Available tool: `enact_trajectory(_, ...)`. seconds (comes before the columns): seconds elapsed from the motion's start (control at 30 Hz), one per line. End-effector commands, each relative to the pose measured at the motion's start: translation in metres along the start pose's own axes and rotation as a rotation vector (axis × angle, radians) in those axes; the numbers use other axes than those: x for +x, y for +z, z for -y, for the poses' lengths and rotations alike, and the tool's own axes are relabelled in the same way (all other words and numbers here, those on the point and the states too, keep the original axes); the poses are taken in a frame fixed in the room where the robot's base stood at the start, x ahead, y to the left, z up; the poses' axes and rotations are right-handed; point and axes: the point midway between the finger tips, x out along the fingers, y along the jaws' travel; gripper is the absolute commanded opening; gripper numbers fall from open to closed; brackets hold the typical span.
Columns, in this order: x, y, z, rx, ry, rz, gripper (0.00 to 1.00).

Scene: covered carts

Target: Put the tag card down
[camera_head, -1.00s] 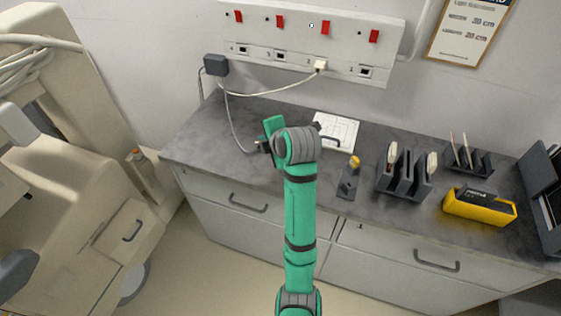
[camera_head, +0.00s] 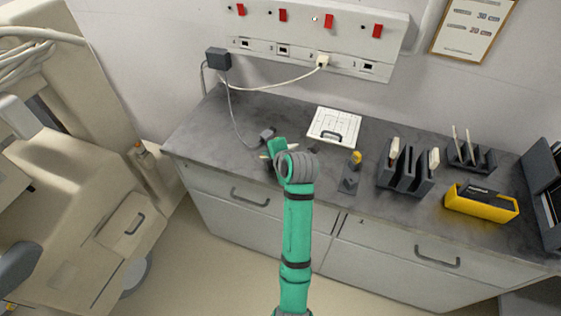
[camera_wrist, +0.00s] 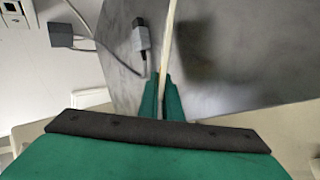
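My gripper (camera_wrist: 163,95) is shut on the tag card (camera_wrist: 168,48), a thin pale piece seen edge-on between the green fingers. In the head view my gripper (camera_head: 271,150) is above the left part of the grey counter (camera_head: 215,130). Only a small pale bit of the card (camera_head: 264,156) shows there; my wrist hides the rest. In the wrist view a dark blurred shadow lies on the counter right of the card. I cannot tell whether the card touches the counter.
A grey cable connector (camera_head: 266,133) lies close to my gripper. A white square panel with outlines (camera_head: 335,125) lies behind it. To the right stand a small holder with a yellow top (camera_head: 350,175), a dark slotted rack (camera_head: 405,170) and a yellow box (camera_head: 481,203).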

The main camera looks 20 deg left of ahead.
Motion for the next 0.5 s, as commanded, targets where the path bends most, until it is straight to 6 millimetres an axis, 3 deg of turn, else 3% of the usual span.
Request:
enact_trajectory(0.27, 0.0007, 0.0001, 0.0009, 0.0, 0.0, 0.0, 0.0)
enact_trajectory(0.37, 0.0007, 0.0001, 0.0009, 0.0, 0.0, 0.0, 0.17)
enact_trajectory(0.5, 0.0007, 0.0001, 0.0008, 0.0, 0.0, 0.0, 0.17)
